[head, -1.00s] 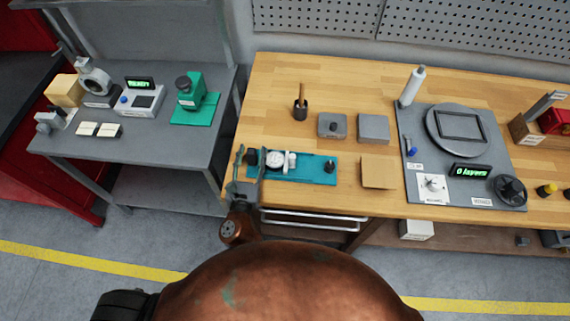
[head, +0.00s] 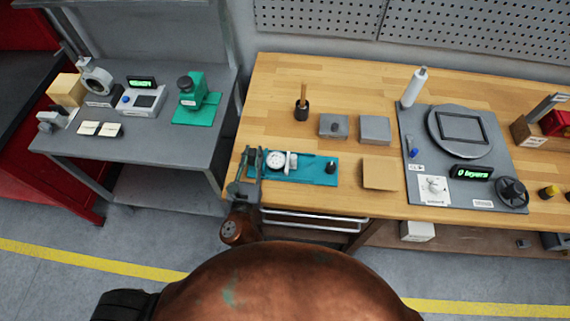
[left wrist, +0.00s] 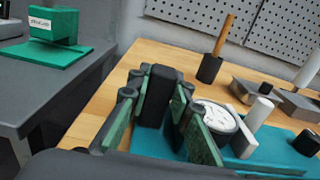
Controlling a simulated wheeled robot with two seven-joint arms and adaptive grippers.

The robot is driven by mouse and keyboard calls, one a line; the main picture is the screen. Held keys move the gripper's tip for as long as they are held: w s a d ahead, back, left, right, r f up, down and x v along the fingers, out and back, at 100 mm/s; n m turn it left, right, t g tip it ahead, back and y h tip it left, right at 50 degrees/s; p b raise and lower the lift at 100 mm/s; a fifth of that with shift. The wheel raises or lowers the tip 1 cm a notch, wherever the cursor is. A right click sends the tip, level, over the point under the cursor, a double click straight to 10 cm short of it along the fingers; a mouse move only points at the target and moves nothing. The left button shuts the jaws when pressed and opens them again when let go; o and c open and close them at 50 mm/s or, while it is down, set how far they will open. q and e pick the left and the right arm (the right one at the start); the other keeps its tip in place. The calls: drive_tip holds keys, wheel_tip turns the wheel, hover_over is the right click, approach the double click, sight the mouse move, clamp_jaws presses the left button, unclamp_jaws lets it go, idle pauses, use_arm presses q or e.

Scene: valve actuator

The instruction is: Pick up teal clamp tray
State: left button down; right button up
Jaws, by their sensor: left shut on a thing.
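The teal clamp tray (head: 311,172) lies on the wooden bench near its front left edge. It carries a round white dial gauge (head: 277,161), a white cylindrical part (head: 291,161) and a small dark knob (head: 331,167). The tray also shows in the left wrist view (left wrist: 270,160). My left gripper (head: 252,161) is at the tray's left end. In the left wrist view its green-padded fingers are shut on an upright black handle (left wrist: 158,88) at that end. The handle's lower part is partly hidden by the fingers. My right gripper is not in view.
Two grey blocks (head: 375,129), a tan square (head: 380,173) and a dark cup with a wooden-handled tool (head: 301,110) are near the tray. A grey table (head: 150,165) is at left, across a gap.

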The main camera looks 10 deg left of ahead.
use_arm(q)
drive_tip(key=shift+r, duration=0.15)
wheel_tip(320, 180, up, 9)
drive_tip(key=shift+f, duration=4.3)
drive_tip(key=shift+f, duration=0.1)
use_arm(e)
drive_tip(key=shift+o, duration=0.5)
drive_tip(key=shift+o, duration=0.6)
